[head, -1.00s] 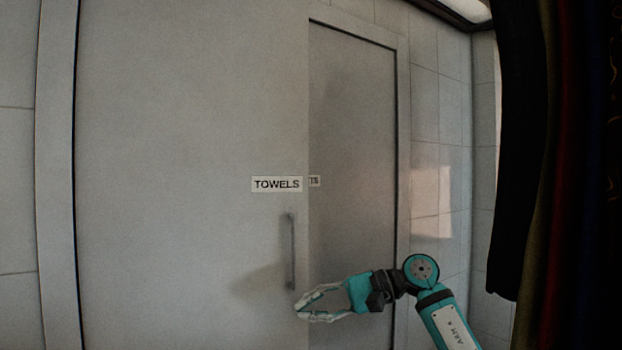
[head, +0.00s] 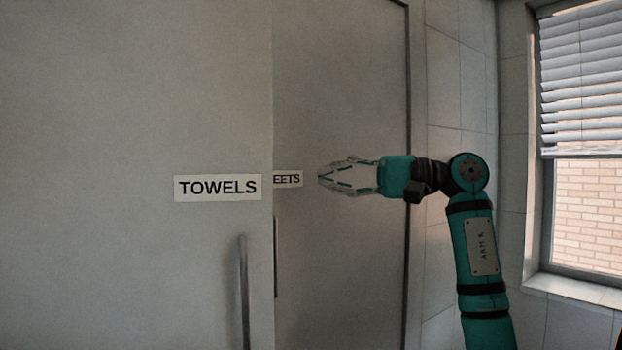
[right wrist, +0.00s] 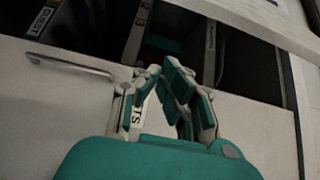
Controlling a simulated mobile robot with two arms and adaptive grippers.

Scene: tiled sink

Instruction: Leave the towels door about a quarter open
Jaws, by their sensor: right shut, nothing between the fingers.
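The towels door (head: 120,270) is a flat grey panel filling the left of the head view. It has a TOWELS label (head: 217,188) and an upright bar handle (head: 244,290) near its right edge. It stands in front of a second grey panel (head: 345,80), whose label (head: 287,179) shows only "EETS". My right gripper (head: 320,178) is shut and empty in front of the second panel, right of and above the towels handle, apart from it. In the right wrist view its fingers (right wrist: 160,72) show before a pale panel with a bar handle (right wrist: 70,65). My left gripper is out of view.
A tiled wall (head: 455,80) is right of the panels. A window with blinds (head: 588,80) stands at the far right. Dark gaps (right wrist: 250,65) show beyond the pale panel in the right wrist view.

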